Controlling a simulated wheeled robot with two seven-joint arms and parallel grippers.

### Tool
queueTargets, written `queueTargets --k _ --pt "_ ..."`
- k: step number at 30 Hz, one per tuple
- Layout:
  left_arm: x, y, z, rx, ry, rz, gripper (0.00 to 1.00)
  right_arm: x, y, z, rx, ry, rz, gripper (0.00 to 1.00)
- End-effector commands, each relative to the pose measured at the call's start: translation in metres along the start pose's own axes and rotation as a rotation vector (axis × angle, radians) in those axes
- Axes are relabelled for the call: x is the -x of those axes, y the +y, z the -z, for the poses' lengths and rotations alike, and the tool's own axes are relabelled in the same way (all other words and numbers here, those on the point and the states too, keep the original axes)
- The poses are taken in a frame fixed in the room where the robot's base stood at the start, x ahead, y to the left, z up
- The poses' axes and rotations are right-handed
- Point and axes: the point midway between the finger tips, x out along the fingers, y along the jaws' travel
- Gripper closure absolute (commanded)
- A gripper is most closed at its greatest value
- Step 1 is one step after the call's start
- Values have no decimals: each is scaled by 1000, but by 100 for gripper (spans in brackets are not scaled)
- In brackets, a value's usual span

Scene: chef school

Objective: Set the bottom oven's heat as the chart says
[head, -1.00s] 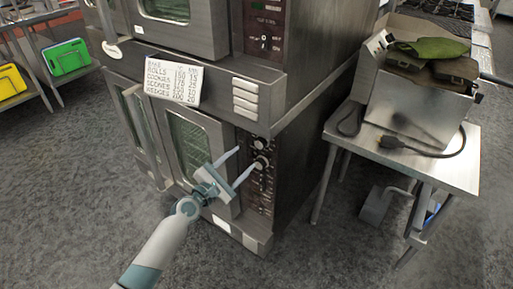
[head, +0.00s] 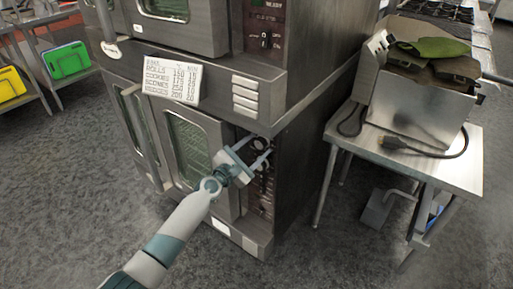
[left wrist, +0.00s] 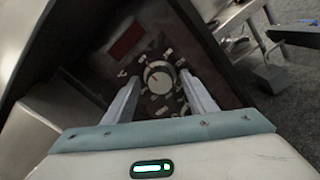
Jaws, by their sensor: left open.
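The bottom oven (head: 190,146) has a dark control panel (head: 262,198) at the right of its door. The chart (head: 172,80) is a white card on the band above that door, listing foods with numbers, most too small to read surely. My left gripper (head: 260,147) is open in front of the upper part of the panel. My right gripper is not in view.
The top oven (head: 190,35) stands above. A metal side table (head: 455,170) at the right holds a steel appliance (head: 415,105) with a cord and green cloth. Grey floor (head: 320,250) lies clear in front. A rack with green and yellow boards (head: 66,60) is at left.

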Motion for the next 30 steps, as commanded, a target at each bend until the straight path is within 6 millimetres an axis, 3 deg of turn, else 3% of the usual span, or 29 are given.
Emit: queueTargets --k 2,7,20,30 --pt "0 0 0 0 0 0 51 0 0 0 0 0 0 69" --pt "0 0 0 0 0 0 90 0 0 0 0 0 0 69" --pt "0 -1 1 -47 0 1 89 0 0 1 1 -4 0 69" --pt "1 -1 2 -243 0 0 89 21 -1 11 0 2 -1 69"
